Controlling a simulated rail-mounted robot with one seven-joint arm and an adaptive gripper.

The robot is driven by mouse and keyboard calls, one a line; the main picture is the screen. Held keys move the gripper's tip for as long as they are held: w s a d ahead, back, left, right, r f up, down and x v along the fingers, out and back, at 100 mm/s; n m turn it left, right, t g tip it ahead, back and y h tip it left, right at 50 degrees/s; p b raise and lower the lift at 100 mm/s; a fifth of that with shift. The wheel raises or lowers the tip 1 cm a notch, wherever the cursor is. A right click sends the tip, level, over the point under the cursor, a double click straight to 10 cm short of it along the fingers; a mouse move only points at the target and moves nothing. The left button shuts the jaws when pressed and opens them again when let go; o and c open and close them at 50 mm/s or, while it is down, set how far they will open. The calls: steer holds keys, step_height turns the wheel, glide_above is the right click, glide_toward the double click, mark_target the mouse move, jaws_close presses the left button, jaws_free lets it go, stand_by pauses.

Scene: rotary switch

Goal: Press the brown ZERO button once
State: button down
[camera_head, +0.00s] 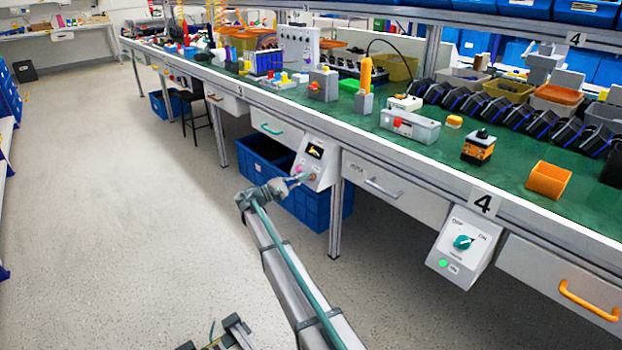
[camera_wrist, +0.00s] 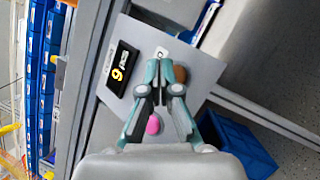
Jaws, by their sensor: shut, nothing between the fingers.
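The brown button (camera_wrist: 180,74) is on a grey sloped control box (camera_head: 326,153) under the bench edge. In the wrist view it sits just right of my fingertips and is partly covered by a finger. My gripper (camera_head: 303,177) is shut and empty, and it is right in front of the box. In the wrist view my gripper's tips (camera_wrist: 160,64) meet over the panel beside the brown button; I cannot tell whether they touch it. A black display (camera_wrist: 118,70) with yellow figures is left of the tips. A pink button (camera_wrist: 153,125) shows between the fingers.
Blue bins (camera_head: 310,205) stand under the bench behind my arm. Another box with a green rotary switch (camera_head: 463,243) hangs further right. Drawers (camera_head: 385,185) line the bench front. The floor to the left (camera_head: 130,200) is clear.

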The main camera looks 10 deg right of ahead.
steer(key=shift+d, duration=0.1)
steer(key=shift+w+d+f, duration=0.15)
steer(key=shift+d+f, duration=0.05)
steer(key=shift+w+d+f+p, duration=0.2)
steer(key=shift+d+p, duration=0.1)
steer(key=shift+d, duration=0.05)
stand_by(1.2)
steer(key=shift+a, duration=0.1)
steer(key=shift+s+a+r+p, duration=0.35)
steer(key=shift+a+r+p, duration=0.05)
steer(key=shift+a, duration=0.15)
steer(key=shift+a, duration=0.1)
steer(key=shift+s+a+r+p, duration=0.3)
steer(key=shift+s+a+r, duration=0.1)
steer(key=shift+a, duration=0.2)
steer(key=shift+s+a+r+p, duration=0.3)
steer(key=shift+a+r+p, duration=0.1)
steer(key=shift+a, duration=0.25)
steer(key=shift+s+a+r+p, duration=0.25)
steer(key=shift+s+a+r, duration=0.15)
steer(key=shift+a, duration=0.2)
